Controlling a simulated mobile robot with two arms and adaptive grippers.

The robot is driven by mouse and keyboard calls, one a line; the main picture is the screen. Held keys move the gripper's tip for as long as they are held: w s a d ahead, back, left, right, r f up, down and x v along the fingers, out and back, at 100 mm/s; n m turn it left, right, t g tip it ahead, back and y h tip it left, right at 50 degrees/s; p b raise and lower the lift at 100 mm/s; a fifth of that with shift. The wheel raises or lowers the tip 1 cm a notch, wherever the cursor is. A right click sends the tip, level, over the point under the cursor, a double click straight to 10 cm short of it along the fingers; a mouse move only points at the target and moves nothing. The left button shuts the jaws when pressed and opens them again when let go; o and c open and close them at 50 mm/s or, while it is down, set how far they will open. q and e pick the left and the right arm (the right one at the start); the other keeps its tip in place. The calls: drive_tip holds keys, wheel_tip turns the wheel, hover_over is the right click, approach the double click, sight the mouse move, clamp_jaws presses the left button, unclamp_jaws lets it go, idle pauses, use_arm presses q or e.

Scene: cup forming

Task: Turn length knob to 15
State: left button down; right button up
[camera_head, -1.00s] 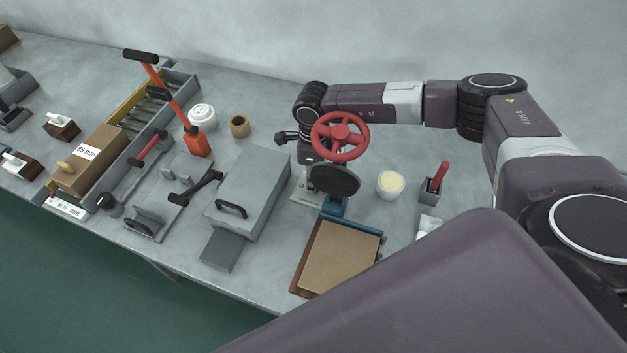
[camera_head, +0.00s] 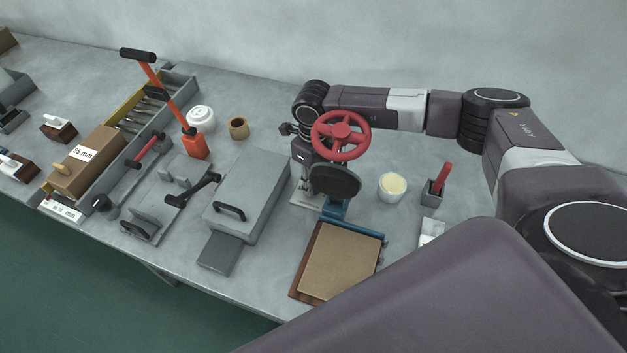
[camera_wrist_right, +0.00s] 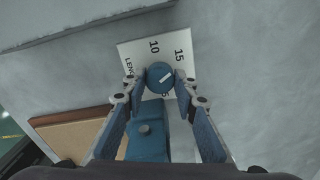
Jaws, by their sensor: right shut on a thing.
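The length knob (camera_wrist_right: 160,76) is a small blue disc with a short white mark, in the right wrist view. It sits on a white label plate (camera_wrist_right: 131,54) printed with 10, 15, part of the word LENGTH and another partly hidden number. The white mark slants up to the right, below the printed 15. My right gripper (camera_wrist_right: 161,88) is shut on the knob, with one fingertip on each side. In the head view the label plate (camera_head: 305,199) shows beside the blue stand, and the knob is hidden. My left gripper is not in view.
A red handwheel (camera_head: 341,135) and a black disc (camera_head: 335,181) stand close beside my right wrist. A brown board (camera_head: 340,262) lies in front. A cream-filled cup (camera_head: 392,187) and a red-handled tool (camera_head: 441,178) stand to the right. A grey lidded box (camera_head: 247,190) stands left.

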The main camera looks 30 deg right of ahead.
drive_tip(key=o, duration=1.2)
drive_tip(key=shift+c, duration=0.2)
wheel_tip(320, 180, up, 12)
